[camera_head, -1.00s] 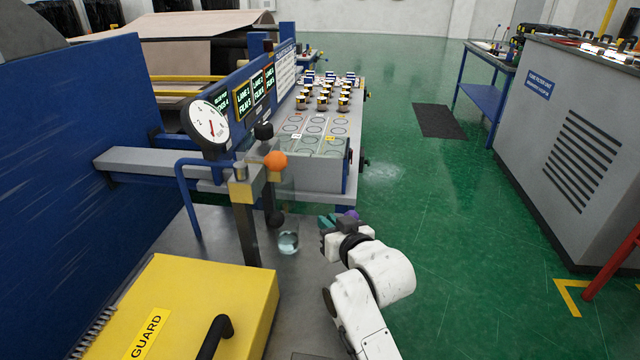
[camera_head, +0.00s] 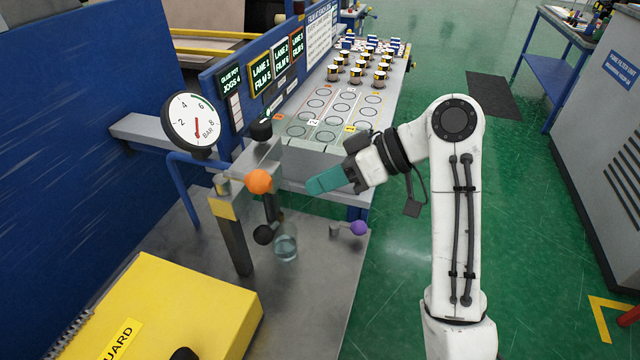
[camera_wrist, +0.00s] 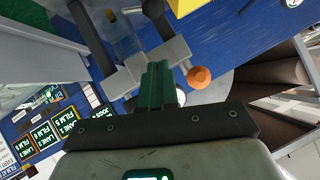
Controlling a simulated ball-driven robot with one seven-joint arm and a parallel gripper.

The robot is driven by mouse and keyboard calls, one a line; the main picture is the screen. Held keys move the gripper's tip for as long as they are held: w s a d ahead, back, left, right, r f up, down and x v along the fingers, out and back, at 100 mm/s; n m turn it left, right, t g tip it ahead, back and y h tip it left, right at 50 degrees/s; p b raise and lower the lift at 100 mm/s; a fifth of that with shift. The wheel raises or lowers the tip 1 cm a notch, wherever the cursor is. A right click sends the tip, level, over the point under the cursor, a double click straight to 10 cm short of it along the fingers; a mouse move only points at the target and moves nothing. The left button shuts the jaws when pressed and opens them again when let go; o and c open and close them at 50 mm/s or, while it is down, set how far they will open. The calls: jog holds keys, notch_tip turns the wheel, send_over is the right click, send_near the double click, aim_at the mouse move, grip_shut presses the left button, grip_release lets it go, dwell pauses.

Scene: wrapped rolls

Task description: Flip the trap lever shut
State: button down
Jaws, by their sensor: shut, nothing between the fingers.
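Several ball-ended levers sit around a metal post; no label shows which is the trap lever. An orange knob (camera_head: 259,181) is at the post's top, with a black knob (camera_head: 261,131) behind it. A lower black knob (camera_head: 263,235) hangs beside a clear glass bowl (camera_head: 286,245). A purple knob (camera_head: 358,228) on a short arm sticks out at the bench's right edge. My gripper (camera_head: 312,185), with teal fingers, is shut and empty, right of the orange knob and above the bowl. In the wrist view, the fingers (camera_wrist: 158,70) point toward a grey bracket, left of the orange knob (camera_wrist: 199,77).
A pressure gauge (camera_head: 192,121) stands on the left. A yellow guard (camera_head: 160,310) covers the front left. Behind my gripper is a lane table (camera_head: 392,95) with several wrapped rolls. Green floor (camera_head: 400,310) lies open to the right. Bare bench top surrounds the bowl.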

jog(key=p, duration=0.2)
send_over(266, 243)
jog(key=w+d, duration=0.3)
jog(key=d, duration=0.1)
notch_tip(266, 243, down, 4)
jog(key=shift+s+a+f, duration=0.15)
jog(key=shift+a+f, duration=0.1)
jog(key=shift+f, duration=0.45)
jog(key=shift+s+a+f, duration=0.1)
jog(key=shift+a+f, duration=0.15)
jog(key=shift+f, duration=0.45)
jog(key=shift+s+a+f, duration=0.15)
jog(key=shift+a+f, duration=0.1)
jog(key=shift+f, duration=0.45)
jog(key=shift+s+f, duration=0.1)
jog(key=shift+s+a+f+n+t+h+b, duration=0.3)
jog(key=shift+s+f+n+t+h+b, duration=0.1)
jog(key=shift+s+f+n+t+b, duration=0.55)
jog(key=shift+s+a+f+n+t+h+b, duration=0.2)
jog(key=shift+s+f+n+t+h+b, duration=0.2)
jog(key=shift+f+t+b, duration=0.5)
jog(key=shift+r, duration=0.3)
jog(key=shift+r, duration=0.1)
